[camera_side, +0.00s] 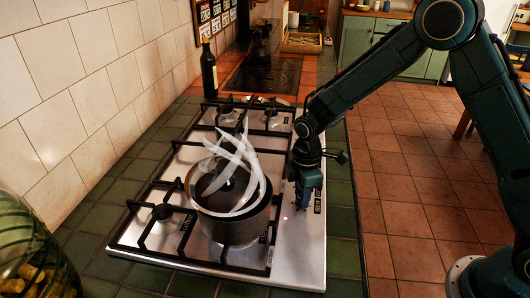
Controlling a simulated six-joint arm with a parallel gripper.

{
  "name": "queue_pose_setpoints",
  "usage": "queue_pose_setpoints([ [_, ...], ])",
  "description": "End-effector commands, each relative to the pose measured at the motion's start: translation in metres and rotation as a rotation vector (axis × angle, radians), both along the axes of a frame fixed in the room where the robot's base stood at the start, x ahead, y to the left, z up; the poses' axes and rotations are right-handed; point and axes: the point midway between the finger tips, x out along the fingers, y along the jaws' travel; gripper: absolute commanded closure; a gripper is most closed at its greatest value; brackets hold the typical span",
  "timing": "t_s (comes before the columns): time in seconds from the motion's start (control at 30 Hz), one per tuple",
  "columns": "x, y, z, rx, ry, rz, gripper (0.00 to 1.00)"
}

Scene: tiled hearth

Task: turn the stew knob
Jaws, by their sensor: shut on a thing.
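A dark metal pot (234,222) stands on a near burner of the steel gas stove (305,262). White steam rises from it. My gripper (303,203) reaches down onto the stove's right-hand strip, beside the pot and apart from it. It is shut on the stew knob, which is mostly hidden by the fingers. How far the knob is turned cannot be told from here.
Black grates (180,228) cover the stove. A dark bottle (208,68) stands behind it by the tiled wall. A glass jar (35,250) with yellowish contents is at the near left. The green tiled counter edge (342,225) right of the stove is clear.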

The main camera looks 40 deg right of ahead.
Motion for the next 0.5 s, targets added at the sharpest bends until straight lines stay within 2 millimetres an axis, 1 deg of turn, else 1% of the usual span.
queue_pose_setpoints([
  [0.5, 0.0007, -0.0002, 0.0010, 0.000, -0.001, -0.491, 0.93],
])
